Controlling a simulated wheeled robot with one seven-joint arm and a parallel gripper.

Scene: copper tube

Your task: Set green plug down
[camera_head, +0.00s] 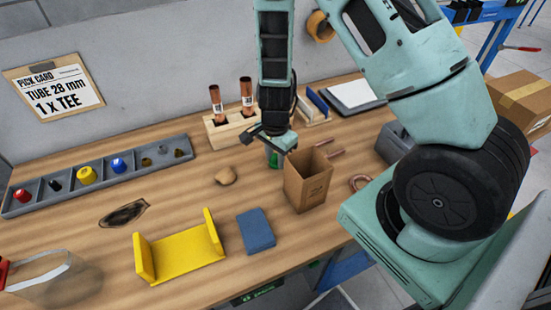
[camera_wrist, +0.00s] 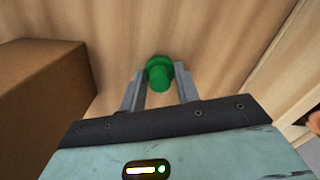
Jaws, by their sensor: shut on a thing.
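The green plug (camera_wrist: 159,73) sits between the fingertips of my gripper (camera_wrist: 160,85) in the wrist view. My gripper is shut on it, with wooden table top behind it. In the head view the green plug (camera_head: 273,158) shows only in part below my gripper (camera_head: 272,148), just left of the open cardboard box. I cannot tell whether the plug touches the table (camera_head: 190,205).
The cardboard box (camera_head: 307,182) stands close on the right of my gripper. A wooden block with copper tubes (camera_head: 231,127) stands behind. A grey tray with coloured plugs (camera_head: 100,172), a yellow holder (camera_head: 180,250) and a blue block (camera_head: 256,231) lie further left and forward.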

